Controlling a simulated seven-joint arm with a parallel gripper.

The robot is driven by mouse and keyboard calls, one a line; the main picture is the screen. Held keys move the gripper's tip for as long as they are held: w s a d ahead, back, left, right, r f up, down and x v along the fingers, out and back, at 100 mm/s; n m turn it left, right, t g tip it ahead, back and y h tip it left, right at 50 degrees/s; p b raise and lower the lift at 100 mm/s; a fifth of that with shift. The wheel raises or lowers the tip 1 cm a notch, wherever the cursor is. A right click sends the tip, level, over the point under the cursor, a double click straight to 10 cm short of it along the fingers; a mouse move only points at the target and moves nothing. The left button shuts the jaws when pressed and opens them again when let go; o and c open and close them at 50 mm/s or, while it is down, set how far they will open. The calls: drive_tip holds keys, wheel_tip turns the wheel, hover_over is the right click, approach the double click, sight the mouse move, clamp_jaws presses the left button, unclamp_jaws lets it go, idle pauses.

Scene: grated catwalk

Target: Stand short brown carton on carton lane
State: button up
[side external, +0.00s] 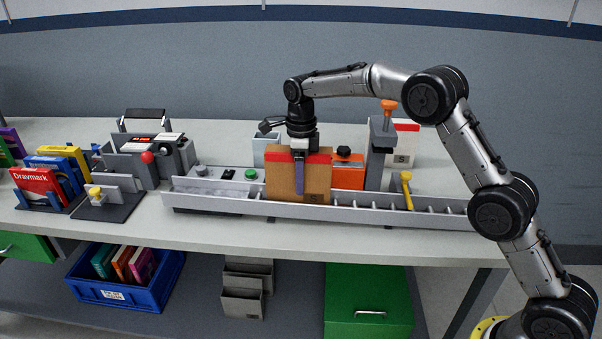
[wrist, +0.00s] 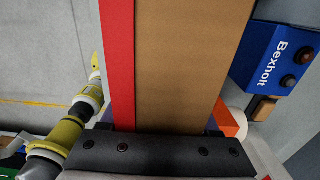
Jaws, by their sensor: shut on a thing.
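A brown carton (side external: 282,182) with a red band along its top stands upright at the middle of the grey carton lane (side external: 235,200). Its lower edge is at the lane's front rail; I cannot tell whether its base touches the lane floor. My gripper (side external: 299,178) reaches down from above and is shut on the carton, one purple finger lying across its front face. In the wrist view the carton (wrist: 185,65) and its red band fill the middle, above the dark gripper body (wrist: 160,153). The far finger is hidden in the side view.
An orange box (side external: 348,178) stands just right of the carton. A grey post with an orange knob (side external: 389,106) and a yellow-topped lever (side external: 407,188) are further right. A green button (side external: 251,174) lies to the left. Books in racks (side external: 42,186) fill the left end.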

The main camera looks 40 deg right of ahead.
drive_tip(key=shift+f, duration=0.1)
drive_tip(key=o, duration=1.5)
drive_tip(key=shift+c, duration=0.2)
drive_tip(key=shift+o, duration=0.2)
drive_tip(key=shift+r, duration=4.05)
